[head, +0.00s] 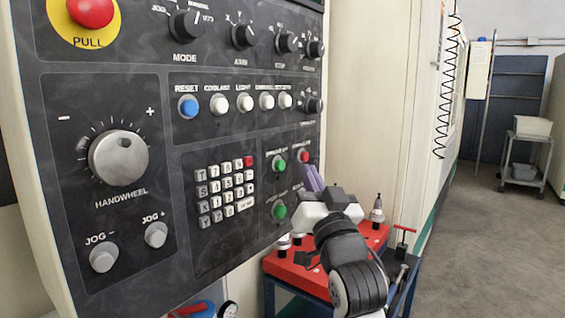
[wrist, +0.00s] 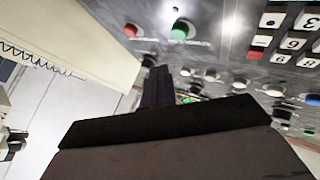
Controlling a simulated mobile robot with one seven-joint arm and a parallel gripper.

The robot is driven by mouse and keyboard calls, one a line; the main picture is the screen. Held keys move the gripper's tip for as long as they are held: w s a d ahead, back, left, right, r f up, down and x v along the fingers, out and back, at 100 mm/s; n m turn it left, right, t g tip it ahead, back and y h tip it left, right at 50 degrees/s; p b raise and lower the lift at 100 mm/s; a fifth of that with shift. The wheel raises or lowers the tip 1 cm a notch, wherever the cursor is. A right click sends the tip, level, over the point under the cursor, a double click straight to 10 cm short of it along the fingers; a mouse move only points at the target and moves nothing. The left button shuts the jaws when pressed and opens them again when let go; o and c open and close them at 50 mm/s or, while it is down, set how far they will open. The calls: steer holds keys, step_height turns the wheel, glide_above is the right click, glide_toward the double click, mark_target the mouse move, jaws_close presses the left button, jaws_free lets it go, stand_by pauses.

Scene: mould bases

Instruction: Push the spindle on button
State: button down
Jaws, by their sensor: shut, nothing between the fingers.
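The upper green button (head: 279,164) is on the dark control panel, under a label that looks like "SPINDLE ON". It also shows near the top of the wrist view (wrist: 183,29). A red button (head: 303,156) is beside it, and a second green button (head: 279,210) is below it. I see no contact; the exact gap is unclear.
A keypad (head: 225,188) lies left of the green buttons. White buttons and a blue reset button (head: 188,106) sit above. A red-topped cart (head: 300,274) with tool holders stands under my arm. Open floor lies to the right.

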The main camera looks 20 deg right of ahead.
mark_target(280, 165)
steer(key=shift+w+a, duration=0.9)
steer(key=shift+w, duration=0.25)
stand_by(1.3)
steer(key=shift+w+a, duration=0.25)
steer(key=shift+w, duration=0.05)
